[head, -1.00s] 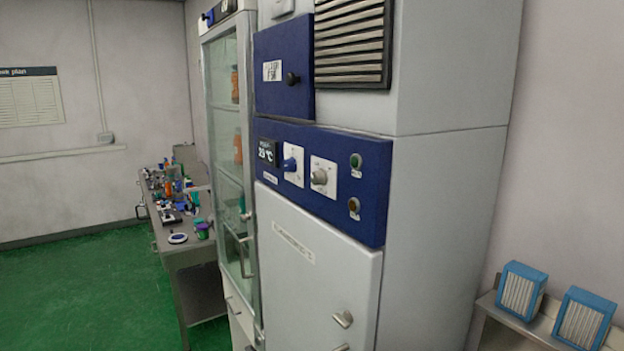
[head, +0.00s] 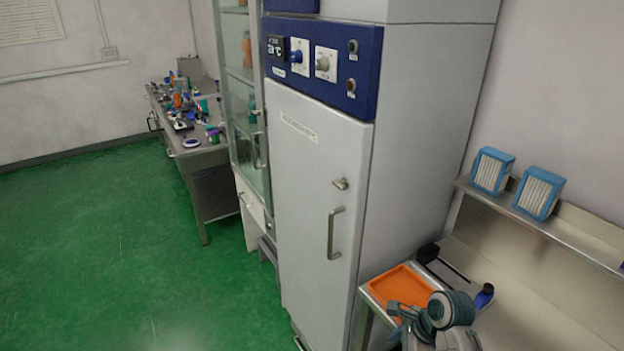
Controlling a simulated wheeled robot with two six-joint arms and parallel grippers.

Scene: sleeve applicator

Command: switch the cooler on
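The cooler (head: 310,180) is a tall grey cabinet with a shut door, standing in the middle of the head view. Its blue control panel (head: 335,88) carries a small display (head: 277,46), a blue knob (head: 296,57) on a white plate, a grey knob (head: 322,64) on a white plate, and two round buttons on the right. The upper button (head: 353,46) looked green earlier; the lower button (head: 351,86) is brownish. My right arm shows at the bottom right, well below the panel; its gripper (head: 402,318) is too unclear to read. My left gripper is out of view.
A steel bench at right holds an orange tray (head: 402,287) and a dark tool. Two blue-framed filters (head: 538,193) stand on the shelf above. A glass-door cabinet (head: 243,110) and a cluttered table (head: 204,160) are at left. The green floor (head: 120,260) at front left is clear.

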